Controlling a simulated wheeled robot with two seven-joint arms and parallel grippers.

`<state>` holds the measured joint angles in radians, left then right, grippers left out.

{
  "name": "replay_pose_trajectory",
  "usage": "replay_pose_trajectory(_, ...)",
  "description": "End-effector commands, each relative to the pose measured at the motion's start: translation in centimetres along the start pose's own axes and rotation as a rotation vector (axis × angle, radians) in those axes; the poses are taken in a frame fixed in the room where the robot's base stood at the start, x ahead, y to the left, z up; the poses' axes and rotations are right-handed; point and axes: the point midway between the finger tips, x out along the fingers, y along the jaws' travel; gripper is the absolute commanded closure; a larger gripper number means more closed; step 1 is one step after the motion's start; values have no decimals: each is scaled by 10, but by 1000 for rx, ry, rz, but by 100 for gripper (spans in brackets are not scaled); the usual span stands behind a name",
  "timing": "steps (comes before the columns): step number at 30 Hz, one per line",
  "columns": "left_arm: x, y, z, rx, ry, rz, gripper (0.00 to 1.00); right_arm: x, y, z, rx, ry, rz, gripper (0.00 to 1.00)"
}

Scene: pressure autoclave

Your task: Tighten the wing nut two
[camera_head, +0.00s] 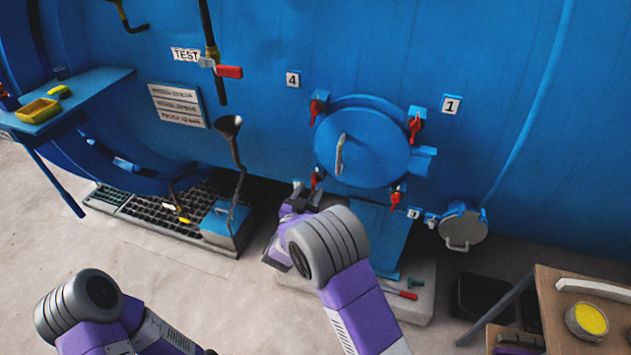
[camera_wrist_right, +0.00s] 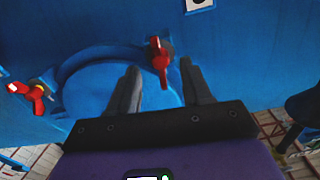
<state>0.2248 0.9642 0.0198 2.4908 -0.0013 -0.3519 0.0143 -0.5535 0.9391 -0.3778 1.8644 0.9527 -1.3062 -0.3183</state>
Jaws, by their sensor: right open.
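A round blue door (camera_head: 362,142) carries red wing nuts around its rim. They sit at upper left (camera_head: 317,108), upper right (camera_head: 415,127), lower left (camera_head: 317,178) and lower right (camera_head: 397,198). The tag by the lower-right nut (camera_head: 413,213) is too small to read. My right gripper (camera_head: 312,192) is open at the door's lower left, close to the lower-left nut. In the right wrist view, one red wing nut (camera_wrist_right: 160,60) shows between the open fingers (camera_wrist_right: 160,85), and another red nut (camera_wrist_right: 35,95) shows at left. My left gripper is out of view.
Tags 4 (camera_head: 293,79) and 1 (camera_head: 451,104) are on the blue wall. A grey round cover (camera_head: 463,228) is right of the door. A wooden table (camera_head: 560,325) stands at lower right. A funnel (camera_head: 229,125) and a floor grate (camera_head: 150,215) are at left.

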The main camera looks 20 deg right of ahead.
Motion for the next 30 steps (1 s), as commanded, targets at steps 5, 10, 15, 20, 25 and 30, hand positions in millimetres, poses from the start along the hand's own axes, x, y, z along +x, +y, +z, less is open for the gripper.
replay_pose_trajectory(5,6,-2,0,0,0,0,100,31,1,2,1,0,1,51)
replay_pose_trajectory(10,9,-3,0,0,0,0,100,50,0,2,0,-1,-1,51)
replay_pose_trajectory(15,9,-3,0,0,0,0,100,57,0,2,-1,-3,-2,51)
replay_pose_trajectory(20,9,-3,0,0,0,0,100,57,0,2,-1,-4,-3,51)
replay_pose_trajectory(25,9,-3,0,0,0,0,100,56,0,2,-1,-4,-3,71)
replay_pose_trajectory(30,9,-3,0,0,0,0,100,56,0,2,-1,-4,-3,97)
